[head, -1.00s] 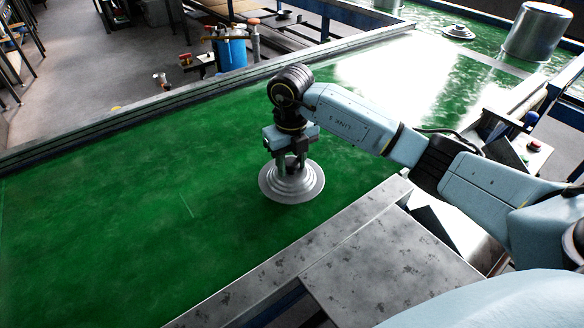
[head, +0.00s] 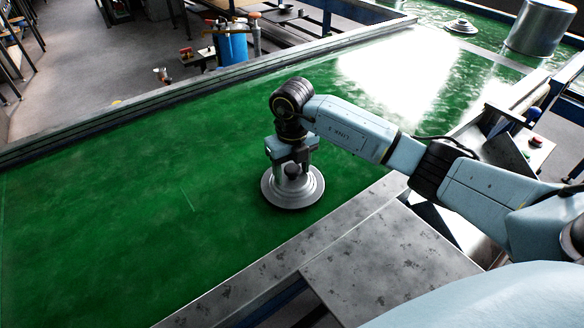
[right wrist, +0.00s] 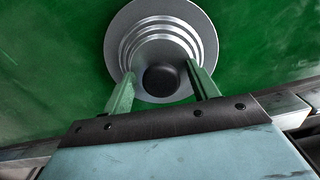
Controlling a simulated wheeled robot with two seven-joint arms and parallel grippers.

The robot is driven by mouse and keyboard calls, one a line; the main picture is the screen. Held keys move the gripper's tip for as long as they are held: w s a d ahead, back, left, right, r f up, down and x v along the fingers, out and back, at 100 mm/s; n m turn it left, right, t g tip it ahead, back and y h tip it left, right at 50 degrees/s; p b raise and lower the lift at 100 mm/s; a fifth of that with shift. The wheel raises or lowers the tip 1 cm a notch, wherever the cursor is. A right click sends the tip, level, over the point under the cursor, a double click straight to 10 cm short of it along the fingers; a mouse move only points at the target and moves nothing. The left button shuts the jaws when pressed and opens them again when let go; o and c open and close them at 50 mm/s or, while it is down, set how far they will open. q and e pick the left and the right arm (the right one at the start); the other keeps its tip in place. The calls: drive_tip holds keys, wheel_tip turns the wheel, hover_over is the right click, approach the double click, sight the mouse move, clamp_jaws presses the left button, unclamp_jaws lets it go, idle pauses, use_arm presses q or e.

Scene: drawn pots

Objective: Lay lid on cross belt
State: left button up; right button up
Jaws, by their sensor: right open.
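A silver stepped round lid (head: 274,196) with a dark knob lies flat on the green cross belt (head: 120,200), near its front edge. It also fills the top middle of the right wrist view (right wrist: 126,30). My right gripper (head: 291,172) is low over the lid, pointing down. In the right wrist view its two fingers (right wrist: 162,82) stand apart on either side of the knob (right wrist: 160,79), with gaps between them and it. My left gripper is not in view.
A big metal pot (head: 540,28) and another lid (head: 461,26) stand on a green belt at the back right. A metal rail (head: 330,235) runs along the belt's near side. The belt is clear to the left. A blue bucket (head: 231,46) stands beyond it.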

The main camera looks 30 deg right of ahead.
sight(292, 169)
wheel_tip(292, 169, up, 12)
drive_tip(key=shift+r, duration=0.15)
idle(0.4)
